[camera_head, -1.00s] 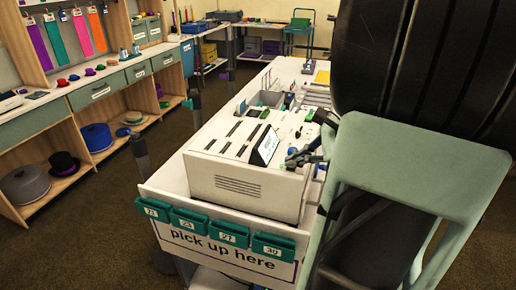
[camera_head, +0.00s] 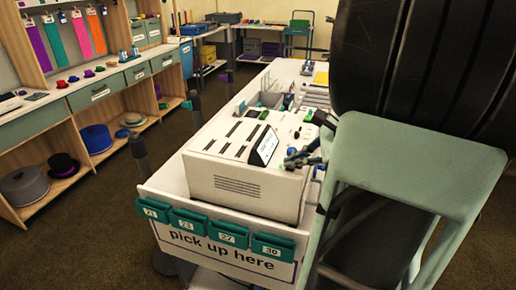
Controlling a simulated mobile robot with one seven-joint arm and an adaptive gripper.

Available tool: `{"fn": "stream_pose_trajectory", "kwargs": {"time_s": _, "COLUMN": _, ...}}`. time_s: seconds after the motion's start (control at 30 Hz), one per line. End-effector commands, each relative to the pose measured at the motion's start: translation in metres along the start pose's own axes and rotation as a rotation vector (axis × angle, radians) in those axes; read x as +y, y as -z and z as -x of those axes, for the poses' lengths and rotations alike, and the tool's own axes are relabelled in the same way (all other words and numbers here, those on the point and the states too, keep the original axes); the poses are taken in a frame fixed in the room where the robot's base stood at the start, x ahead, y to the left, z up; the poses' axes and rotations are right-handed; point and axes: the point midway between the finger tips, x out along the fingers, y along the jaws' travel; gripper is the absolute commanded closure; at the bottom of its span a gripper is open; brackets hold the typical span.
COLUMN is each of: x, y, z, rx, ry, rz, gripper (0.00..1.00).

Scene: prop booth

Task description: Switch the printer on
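The printer (camera_head: 240,188) is a white box with dark slots on its top and a vent grille on its near side. It stands on the near end of the white counter, above the "pick up here" sign. A small tilted panel (camera_head: 264,146) with a lit face sits on its top right. Small coloured parts lie around its right edge; I cannot tell which is its switch. What may be my gripper (camera_head: 308,158), dark and small, shows at the printer's right edge; its fingers are too small to read.
Green numbered tags (camera_head: 229,233) hang on the counter's front. Trays and small items fill the counter (camera_head: 224,116) behind the printer. Shelves with hats (camera_head: 64,165) stand at the left. A large black and pale green mass blocks the right side.

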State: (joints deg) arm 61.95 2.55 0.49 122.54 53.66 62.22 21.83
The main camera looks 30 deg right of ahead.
Motion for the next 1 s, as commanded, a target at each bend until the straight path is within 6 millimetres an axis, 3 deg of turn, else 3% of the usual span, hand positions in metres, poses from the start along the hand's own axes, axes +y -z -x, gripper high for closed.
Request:
{"fn": "stream_pose_trajectory", "kwargs": {"time_s": 0.27, "x": 0.003, "y": 0.002, "z": -0.002, "rx": 0.003, "ry": -0.008, "rz": -0.004, "gripper": 1.00}}
{"fn": "stream_pose_trajectory", "kwargs": {"time_s": 0.83, "x": -0.028, "y": -0.028, "z": 0.038, "rx": 0.001, "ry": -0.002, "rz": 0.000, "gripper": 1.00}}
{"fn": "stream_pose_trajectory", "kwargs": {"time_s": 1.0, "x": -0.031, "y": -0.031, "z": 0.042, "rx": 0.001, "ry": -0.001, "rz": -0.001, "gripper": 1.00}}
